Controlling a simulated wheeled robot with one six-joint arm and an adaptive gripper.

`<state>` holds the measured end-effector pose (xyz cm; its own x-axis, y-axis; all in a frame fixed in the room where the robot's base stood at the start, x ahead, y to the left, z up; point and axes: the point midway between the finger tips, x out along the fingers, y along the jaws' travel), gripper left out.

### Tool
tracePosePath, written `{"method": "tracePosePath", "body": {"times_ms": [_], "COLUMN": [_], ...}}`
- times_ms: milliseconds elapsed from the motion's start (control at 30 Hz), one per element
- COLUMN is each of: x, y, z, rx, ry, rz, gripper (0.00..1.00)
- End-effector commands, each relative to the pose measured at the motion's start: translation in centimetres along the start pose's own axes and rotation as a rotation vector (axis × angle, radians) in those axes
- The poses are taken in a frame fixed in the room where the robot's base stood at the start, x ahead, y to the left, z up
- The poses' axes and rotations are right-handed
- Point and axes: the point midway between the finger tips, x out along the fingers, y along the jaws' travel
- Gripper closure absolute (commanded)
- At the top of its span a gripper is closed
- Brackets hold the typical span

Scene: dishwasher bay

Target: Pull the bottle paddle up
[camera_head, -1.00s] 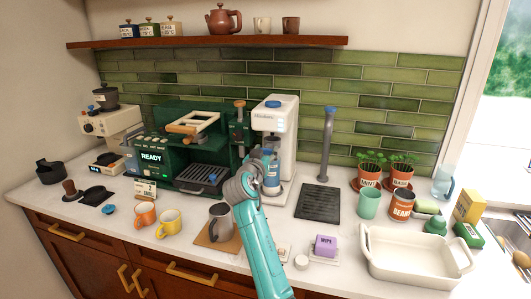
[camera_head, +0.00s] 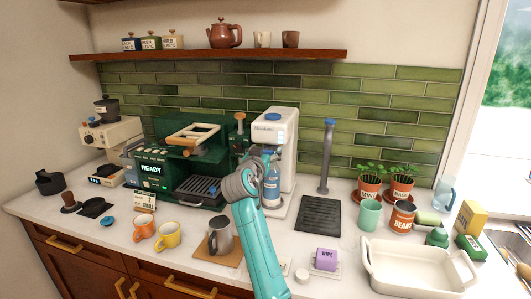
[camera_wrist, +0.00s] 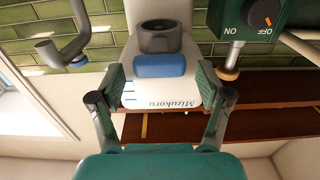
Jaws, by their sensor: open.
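The white bottle machine (camera_head: 284,130), marked Mizukoru, stands against the tiled wall with a blue cap on top. A blue bottle (camera_head: 271,187) stands at its front, partly hidden by my arm. In the upside-down wrist view, the machine's front (camera_wrist: 160,92) shows a blue paddle (camera_wrist: 160,66) and a dark grey ring (camera_wrist: 160,37). My gripper (camera_wrist: 160,85) is open, its two fingers on either side of the paddle, with gaps showing on both sides. In the head view my gripper (camera_head: 261,160) is in front of the machine; its fingertips are hard to make out.
The green coffee machine (camera_head: 178,150) stands close on the left; its OFF/ON knob (camera_wrist: 262,18) shows in the wrist view. A grey tap post (camera_head: 327,155) rises to the right. A grey jug (camera_head: 219,236) and a white baking dish (camera_head: 420,270) stand in front.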

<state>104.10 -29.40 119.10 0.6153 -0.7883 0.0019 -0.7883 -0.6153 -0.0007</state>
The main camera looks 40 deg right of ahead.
Motion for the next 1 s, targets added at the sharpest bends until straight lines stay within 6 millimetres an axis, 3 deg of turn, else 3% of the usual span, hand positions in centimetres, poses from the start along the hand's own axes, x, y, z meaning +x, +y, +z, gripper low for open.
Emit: {"method": "tracePosePath", "body": {"times_ms": [267, 700, 1000], "x": [-1.9, -10.1, -12.0], "y": [-0.2, -0.1, 0.0], "z": [0.1, 0.1, 0.0], "rx": [0.0, 0.0, 0.0], "ry": [0.0, 0.0, 0.0], "rz": [-0.003, -0.002, 0.0], "gripper": [0.23, 0.23, 0.23]}}
